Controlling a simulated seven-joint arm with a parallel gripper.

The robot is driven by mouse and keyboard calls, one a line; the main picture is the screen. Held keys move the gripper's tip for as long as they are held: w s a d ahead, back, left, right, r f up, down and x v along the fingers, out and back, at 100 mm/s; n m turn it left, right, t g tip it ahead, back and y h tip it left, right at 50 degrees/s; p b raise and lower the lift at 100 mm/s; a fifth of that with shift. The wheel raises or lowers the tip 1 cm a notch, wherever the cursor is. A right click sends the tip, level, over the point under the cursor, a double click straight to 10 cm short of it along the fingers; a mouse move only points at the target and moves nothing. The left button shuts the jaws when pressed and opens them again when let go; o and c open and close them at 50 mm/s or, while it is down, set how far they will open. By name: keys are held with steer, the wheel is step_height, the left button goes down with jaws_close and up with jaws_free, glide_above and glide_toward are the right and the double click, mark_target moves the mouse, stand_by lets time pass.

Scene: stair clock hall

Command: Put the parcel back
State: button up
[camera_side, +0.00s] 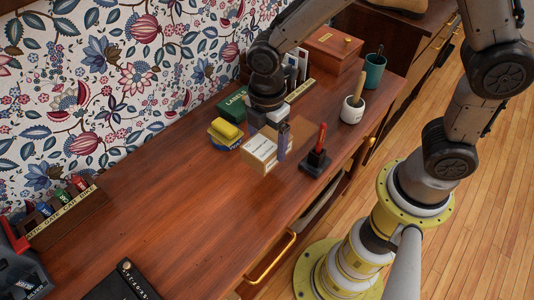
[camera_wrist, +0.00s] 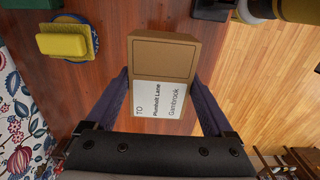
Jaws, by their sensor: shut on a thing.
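The parcel is a small cardboard box with a white address label. It is in the middle of the side view (camera_side: 258,157), at the desk. I cannot tell whether the parcel's underside touches the desk.
A yellow sponge (camera_side: 230,130) on a blue dish and a green box (camera_side: 233,107) stand close left. A red-handled stamp (camera_side: 318,155) stands close right. A white pot (camera_side: 352,112), teal mug (camera_side: 374,72) and wooden box (camera_side: 332,50) are farther right. The desk's left middle (camera_side: 165,200) is clear.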

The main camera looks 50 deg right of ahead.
steer(key=shift+r, duration=0.95)
steer(key=shift+r+n, duration=0.2)
steer(key=shift+n, duration=0.6)
steer(key=w+d+m, duration=0.2)
steer(key=w+d, duration=0.2)
steer(key=d, duration=1.2)
step_height(320, 180, down, 10)
steer(key=shift+d+r, duration=0.1)
steer(key=shift+d, duration=0.05)
steer(key=o, duration=1.3)
steer(key=shift+f, duration=0.2)
